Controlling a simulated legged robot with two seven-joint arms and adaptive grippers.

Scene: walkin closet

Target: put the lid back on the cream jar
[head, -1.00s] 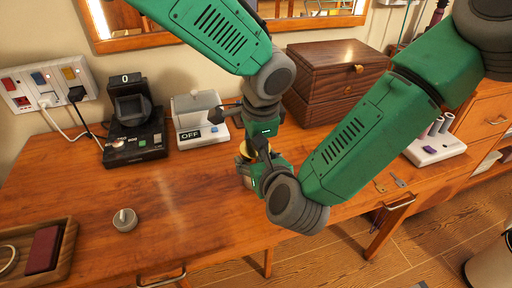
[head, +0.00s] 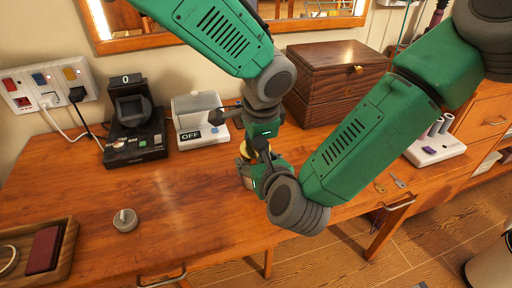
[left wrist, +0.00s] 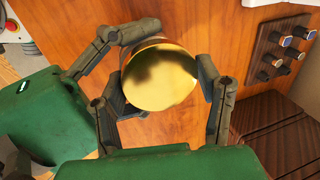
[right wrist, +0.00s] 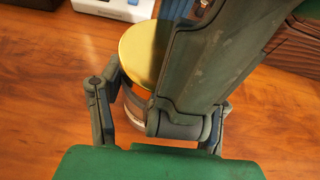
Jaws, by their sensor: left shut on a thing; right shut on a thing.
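The gold lid (head: 243,148) is over the cream jar (head: 243,168) at the middle of the desk. My left gripper (head: 256,148) reaches down from above and is shut on the lid; in the left wrist view the round gold top (left wrist: 160,78) sits between its fingers (left wrist: 165,70). My right gripper (head: 253,172) comes from the right and is shut on the jar; in the right wrist view the jar's side (right wrist: 134,106) shows between its fingers, under the lid (right wrist: 148,48). My left gripper's finger hides part of both. I cannot tell whether the lid is fully seated.
Behind stand a scale-like box marked OFF (head: 201,119), a black device (head: 134,128) and a wooden chest (head: 335,75). A small grey knob-topped weight (head: 125,220) and a wooden tray (head: 66,250) are at left. The front middle desk is clear.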

